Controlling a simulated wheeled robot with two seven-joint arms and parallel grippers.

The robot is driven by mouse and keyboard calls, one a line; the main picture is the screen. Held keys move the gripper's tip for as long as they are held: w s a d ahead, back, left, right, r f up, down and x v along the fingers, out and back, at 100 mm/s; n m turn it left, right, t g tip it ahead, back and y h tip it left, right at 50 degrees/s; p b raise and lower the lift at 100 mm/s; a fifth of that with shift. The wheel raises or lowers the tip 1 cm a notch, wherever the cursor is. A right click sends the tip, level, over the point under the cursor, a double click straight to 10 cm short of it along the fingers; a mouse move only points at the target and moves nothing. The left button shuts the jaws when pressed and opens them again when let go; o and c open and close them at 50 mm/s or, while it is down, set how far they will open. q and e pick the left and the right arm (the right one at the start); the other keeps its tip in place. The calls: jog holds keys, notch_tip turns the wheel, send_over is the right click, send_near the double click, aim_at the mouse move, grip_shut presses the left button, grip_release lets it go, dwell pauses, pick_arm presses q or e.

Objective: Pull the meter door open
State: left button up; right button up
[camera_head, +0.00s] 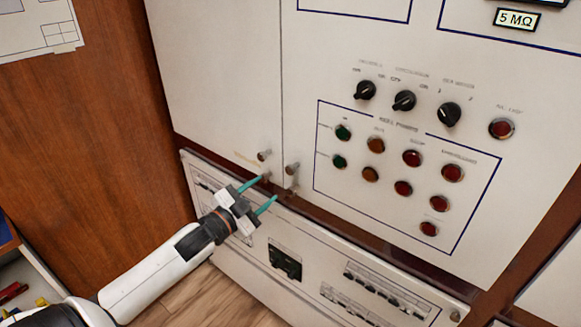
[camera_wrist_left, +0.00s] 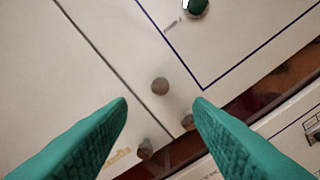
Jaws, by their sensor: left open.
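The right-hand cabinet door (camera_head: 300,110) is a pale panel with switches, lamps and a "5 MΩ" label (camera_head: 516,19) near its top; a dark seam parts it from the plain left panel (camera_head: 215,75). The door looks shut. A small round knob (camera_head: 291,168) sits near its lower left corner; in the left wrist view a knob (camera_wrist_left: 160,85) shows centred just beyond the fingertips. My left gripper (camera_head: 269,188) is open and empty, its teal fingers pointing at the panel near the seam's lower end. I cannot tell its gap to the panel. My right gripper is not in view.
Another knob (camera_head: 264,155) is on the left panel. Smaller fittings sit near the lower edge, one (camera_wrist_left: 187,122) beside the right fingertip. A lower panel (camera_head: 325,270) with sockets lies below. A brown wooden side (camera_head: 90,120) stands at left.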

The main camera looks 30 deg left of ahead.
aim_at(289, 171)
pick_arm(q)
jog(key=w, duration=0.3)
jog(key=w+p, duration=0.1)
jog(key=w, duration=0.3)
jog(key=w+d, duration=0.1)
jog(key=w, duration=0.2)
jog(key=shift+w+p, duration=0.35)
jog(key=shift+p, duration=0.05)
jog(key=shift+w, duration=0.5)
grip_shut()
